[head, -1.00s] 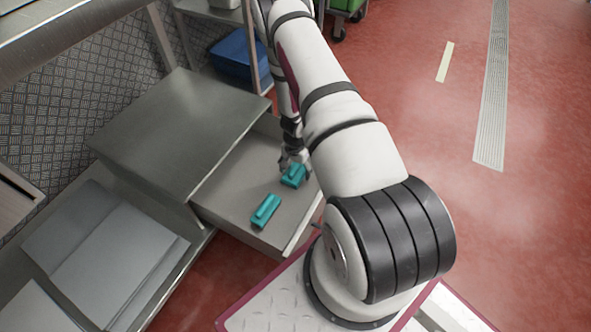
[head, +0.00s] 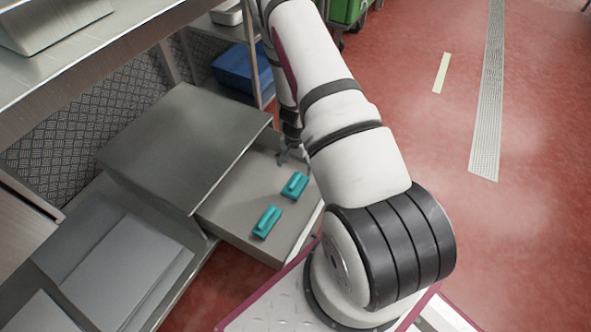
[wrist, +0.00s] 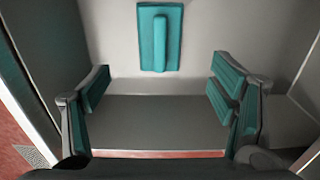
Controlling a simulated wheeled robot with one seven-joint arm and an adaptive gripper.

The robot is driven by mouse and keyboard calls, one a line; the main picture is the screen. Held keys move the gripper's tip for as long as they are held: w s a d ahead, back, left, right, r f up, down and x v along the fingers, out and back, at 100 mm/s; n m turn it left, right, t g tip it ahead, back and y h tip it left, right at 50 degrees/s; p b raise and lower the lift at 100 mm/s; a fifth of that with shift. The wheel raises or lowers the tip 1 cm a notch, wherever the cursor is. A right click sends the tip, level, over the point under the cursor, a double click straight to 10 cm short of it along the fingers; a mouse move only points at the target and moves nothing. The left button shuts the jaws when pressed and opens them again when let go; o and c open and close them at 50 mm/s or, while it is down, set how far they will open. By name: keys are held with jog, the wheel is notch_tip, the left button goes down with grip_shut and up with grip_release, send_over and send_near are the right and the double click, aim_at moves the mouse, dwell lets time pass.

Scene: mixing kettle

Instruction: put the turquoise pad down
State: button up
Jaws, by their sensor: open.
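In the wrist view one turquoise pad (wrist: 146,42) lies flat on the metal drawer floor, beyond the fingertips. My gripper (wrist: 161,80) is open and empty there, its turquoise-lined fingers wide apart with bare floor between them. In the head view my arm partly hides the gripper.
A metal cabinet top (head: 185,145) stands left of the drawer, with grey sheets (head: 110,260) on a lower shelf. A blue bin (head: 240,68) and a green cart (head: 345,12) are behind. The red floor (head: 530,220) at right is clear.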

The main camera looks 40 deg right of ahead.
jog(key=w+a+r+n+t+y, duration=0.1)
jog(key=w+a+r, duration=0.25)
jog(key=r, duration=0.55)
jog(key=w+a+r+n+y, duration=0.1)
jog(key=w+a+r+n, duration=0.1)
jog(key=a+r, duration=0.5)
jog(key=s+a+r+n+y, duration=0.1)
jog(key=s+a+r+n, duration=0.2)
jog(key=r, duration=0.7)
jog(key=s+a+r+n, duration=0.1)
jog(key=s+a+r, duration=0.3)
jog(key=r, duration=0.7)
jog(key=s+a+r+n, duration=0.4)
jog(key=s+a+r, duration=0.2)
jog(key=s+r, duration=0.55)
jog(key=s+d+n+g+h, duration=0.1)
jog(key=s+n+h, duration=0.1)
jog(key=s, duration=1.4)
jog(key=shift+s+d+r+h, duration=0.2)
jog(key=shift+r+h, duration=0.15)
jog(key=shift+h, duration=0.15)
jog(key=shift+w, duration=0.1)
